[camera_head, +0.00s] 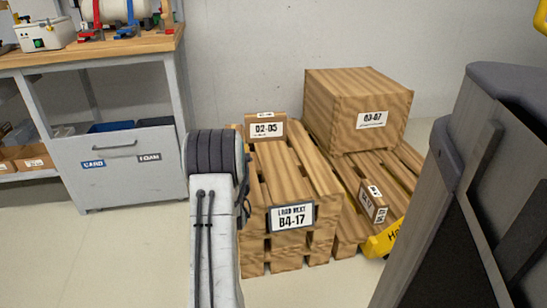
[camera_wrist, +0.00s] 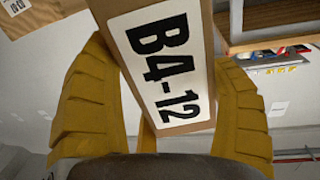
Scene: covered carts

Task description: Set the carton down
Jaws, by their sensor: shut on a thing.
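In the wrist view, my gripper (camera_wrist: 165,85) has its two yellow fingers on either side of a brown carton (camera_wrist: 197,20) and is shut on it. The carton bears a white label reading B4-12. It is tilted in the wrist picture, and its far end runs out of the top of the frame. In the head view, my arm rises in front of the pallets and hides my gripper. I cannot make out the held carton there for sure.
A wooden pallet (camera_head: 316,187) bears a sign (camera_head: 291,217) reading LOAD NEXT B4-17. A small carton (camera_head: 264,129) stands at its back. A large crate (camera_head: 340,118) and small carton (camera_head: 373,204) are on slats at right. A workbench (camera_head: 120,52) stands left. Bare floor lies in front.

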